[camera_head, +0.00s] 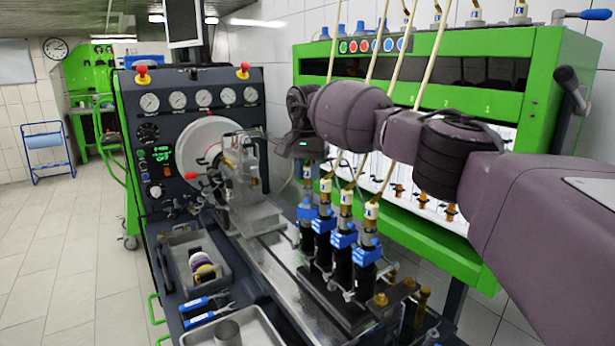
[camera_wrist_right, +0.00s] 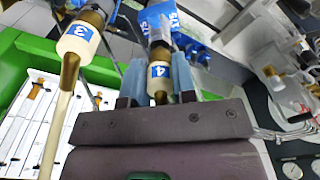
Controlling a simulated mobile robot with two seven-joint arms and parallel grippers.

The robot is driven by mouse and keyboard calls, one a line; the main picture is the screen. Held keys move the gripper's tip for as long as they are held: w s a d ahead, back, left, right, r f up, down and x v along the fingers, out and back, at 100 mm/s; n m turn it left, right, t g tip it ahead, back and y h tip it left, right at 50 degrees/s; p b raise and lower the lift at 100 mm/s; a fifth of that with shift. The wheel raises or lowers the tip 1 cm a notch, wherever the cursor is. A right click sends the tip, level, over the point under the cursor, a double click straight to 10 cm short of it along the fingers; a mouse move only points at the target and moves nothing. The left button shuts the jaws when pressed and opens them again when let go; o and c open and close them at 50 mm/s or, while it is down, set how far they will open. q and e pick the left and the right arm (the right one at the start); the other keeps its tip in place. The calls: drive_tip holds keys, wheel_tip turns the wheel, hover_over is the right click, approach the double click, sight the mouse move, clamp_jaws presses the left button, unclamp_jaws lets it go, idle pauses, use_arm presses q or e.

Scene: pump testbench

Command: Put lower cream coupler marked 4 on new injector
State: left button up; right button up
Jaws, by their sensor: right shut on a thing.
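My right gripper (camera_wrist_right: 158,82) is shut on the cream coupler marked 4 (camera_wrist_right: 158,69), with its pale blue fingers on either side of it. In the right wrist view the coupler is in line with an injector with a blue band (camera_wrist_right: 158,20) and appears to meet its top; I cannot tell how far it is seated. In the head view the coupler (camera_head: 307,172) is above the farthest injector (camera_head: 306,212), just under my right gripper (camera_head: 304,162). The coupler marked 3 (camera_wrist_right: 78,41) is on the neighbouring injector. My left gripper is not in view.
Several injectors with blue bands stand in a row on a black rail; the nearest coupler (camera_head: 371,211) has a cream hose. The green test bench (camera_head: 440,235) is close behind. A tray with rings (camera_head: 203,262) and blue-handled pliers (camera_head: 207,301) lie at left.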

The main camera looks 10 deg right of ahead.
sight(307, 165)
idle(0.3)
drive_tip(key=shift+p, duration=1.05)
idle(1.0)
drive_tip(key=shift+f, duration=0.5)
idle(0.5)
drive_tip(key=o, duration=0.7)
drive_tip(key=shift+c, duration=0.2)
drive_tip(key=shift+r, duration=0.1)
drive_tip(key=shift+s+r+p, duration=0.1)
drive_tip(key=shift+r+p, duration=1.1)
drive_tip(key=shift+r, duration=0.1)
drive_tip(key=shift+s+a+r, duration=0.1)
drive_tip(key=shift+r, duration=1.15)
drive_tip(key=shift+s+a+r, duration=0.1)
drive_tip(key=shift+s+r, duration=0.05)
drive_tip(key=shift+r, duration=2.7)
